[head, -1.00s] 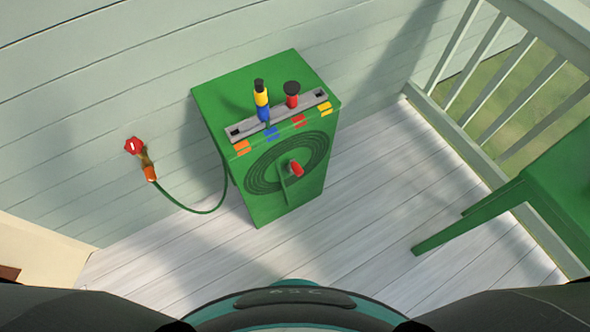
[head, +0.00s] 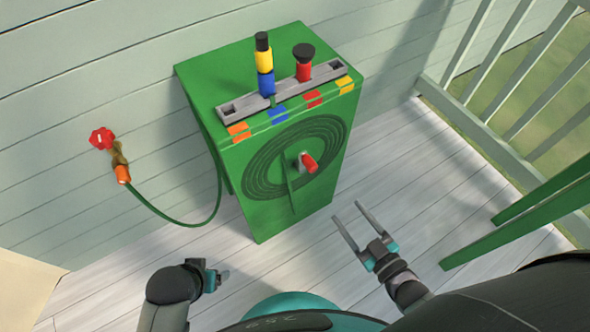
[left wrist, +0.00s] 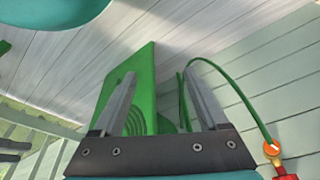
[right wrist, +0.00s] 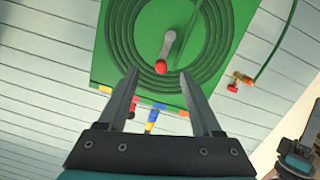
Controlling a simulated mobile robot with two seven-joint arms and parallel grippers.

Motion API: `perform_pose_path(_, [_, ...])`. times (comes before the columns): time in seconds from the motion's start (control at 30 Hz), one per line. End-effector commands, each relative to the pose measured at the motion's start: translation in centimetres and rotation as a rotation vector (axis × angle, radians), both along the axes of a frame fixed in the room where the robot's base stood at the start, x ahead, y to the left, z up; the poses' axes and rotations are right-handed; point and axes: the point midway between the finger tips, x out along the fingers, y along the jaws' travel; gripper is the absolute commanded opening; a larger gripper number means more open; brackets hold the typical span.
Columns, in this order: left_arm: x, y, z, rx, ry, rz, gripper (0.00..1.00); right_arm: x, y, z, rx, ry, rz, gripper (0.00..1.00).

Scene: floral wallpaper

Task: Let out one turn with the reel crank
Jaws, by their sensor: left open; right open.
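The green hose reel cabinet (head: 268,218) stands against the wall, with a coiled dark green hose (head: 262,165) on its front. The reel crank's red knob (head: 310,163) sticks out from the coil's front; the knob (right wrist: 160,67) and grey crank arm (right wrist: 169,46) also show in the right wrist view. My right gripper (head: 348,211) is open and empty, below and right of the knob, apart from it. In the right wrist view the knob appears between and beyond the fingertips. My left gripper (head: 224,278) is low at left, its fingers open and empty in the left wrist view.
On the cabinet top, a grey slotted rail (head: 235,108) holds a yellow-blue nozzle (head: 264,62) and a red black-topped one (head: 304,68). A hose runs left to a red-handled tap (head: 101,138). A green bench (head: 530,235) and railing (head: 500,135) stand at right.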

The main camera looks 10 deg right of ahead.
Motion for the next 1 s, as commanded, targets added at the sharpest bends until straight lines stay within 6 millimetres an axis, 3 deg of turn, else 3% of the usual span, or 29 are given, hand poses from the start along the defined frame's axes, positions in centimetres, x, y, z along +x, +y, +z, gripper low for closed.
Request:
perform_pose_path(0.13, [0.5, 0.0, 0.7, -0.002, -0.019, 0.002, 0.76, 0.4, 0.4, 1.0, 0.023, -0.11, 0.029, 0.66])
perform_pose_path(0.37, [0.8, 0.0, 1.8, -0.004, -0.031, 0.003, 0.76, 1.5, 0.9, 1.9, 0.035, -0.153, 0.038, 0.66])
perform_pose_path(1.0, [1.3, -0.1, 8.4, -0.017, -0.129, 0.005, 0.76, 12.0, 4.8, 1.7, 0.035, -0.149, 0.036, 0.66])
